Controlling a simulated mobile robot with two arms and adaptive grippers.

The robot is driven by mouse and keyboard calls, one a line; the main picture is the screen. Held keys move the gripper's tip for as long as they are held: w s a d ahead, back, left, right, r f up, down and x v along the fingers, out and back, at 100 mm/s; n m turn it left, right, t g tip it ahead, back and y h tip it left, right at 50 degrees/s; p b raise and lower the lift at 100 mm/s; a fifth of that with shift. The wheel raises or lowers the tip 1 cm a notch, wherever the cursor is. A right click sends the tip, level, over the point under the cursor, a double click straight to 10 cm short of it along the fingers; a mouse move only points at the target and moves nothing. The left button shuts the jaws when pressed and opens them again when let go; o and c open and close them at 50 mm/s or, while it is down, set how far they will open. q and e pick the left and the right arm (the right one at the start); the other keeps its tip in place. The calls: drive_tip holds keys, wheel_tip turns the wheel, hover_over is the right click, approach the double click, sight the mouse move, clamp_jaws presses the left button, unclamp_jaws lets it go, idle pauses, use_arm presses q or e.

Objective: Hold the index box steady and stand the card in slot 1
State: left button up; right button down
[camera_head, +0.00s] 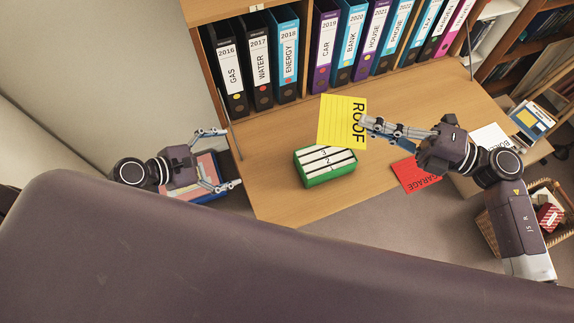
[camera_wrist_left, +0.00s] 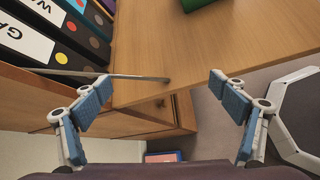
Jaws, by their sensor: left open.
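The green index box (camera_head: 331,180) stands on the desk, with white dividers on top; the numbers 3 and 2 are readable, a 1 is not. Its edge also shows at the top of the left wrist view (camera_wrist_left: 197,3). The yellow card (camera_head: 338,122), marked ROOF, is gripped at its right edge by my right gripper (camera_head: 364,127). My left gripper (camera_head: 229,158) is open and empty, left of the box beyond the desk's left edge. Its spread fingers show in the left wrist view (camera_wrist_left: 160,88).
A row of labelled binders (camera_head: 262,68) fills the shelf at the back. A thin metal piece (camera_head: 231,128) sticks out near the desk's left end. A red GARAGE card (camera_head: 413,176) and a white card (camera_head: 487,139) lie at right. The desk (camera_head: 270,190) around the box is clear.

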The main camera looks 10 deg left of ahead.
use_arm(q)
drive_tip(key=d+h, duration=0.1)
drive_tip(key=d, duration=0.2)
drive_tip(key=w+d+r, duration=0.1)
drive_tip(key=d, duration=0.2)
drive_tip(key=d+r+n+h, duration=0.1)
drive_tip(key=d, duration=0.2)
drive_tip(key=shift+w+d+h, duration=0.3)
drive_tip(key=shift+w+d, duration=0.1)
drive_tip(key=n+h, duration=0.1)
drive_tip(key=n, duration=0.1)
approach(325, 162)
drive_tip(key=shift+w+a+f+g, duration=0.2)
drive_tip(key=shift+w+a+f, duration=0.05)
drive_tip(key=shift+a+f, duration=0.25)
drive_tip(key=shift+w+a+f+g, duration=0.2)
drive_tip(key=shift+w+a+f, duration=0.05)
drive_tip(key=shift+a+f, duration=0.3)
drive_tip(key=shift+h, duration=0.3)
drive_tip(key=x, duration=1.2)
drive_tip(key=shift+d, duration=0.1)
drive_tip(key=shift+c, duration=0.4)
drive_tip(key=c, duration=1.5)
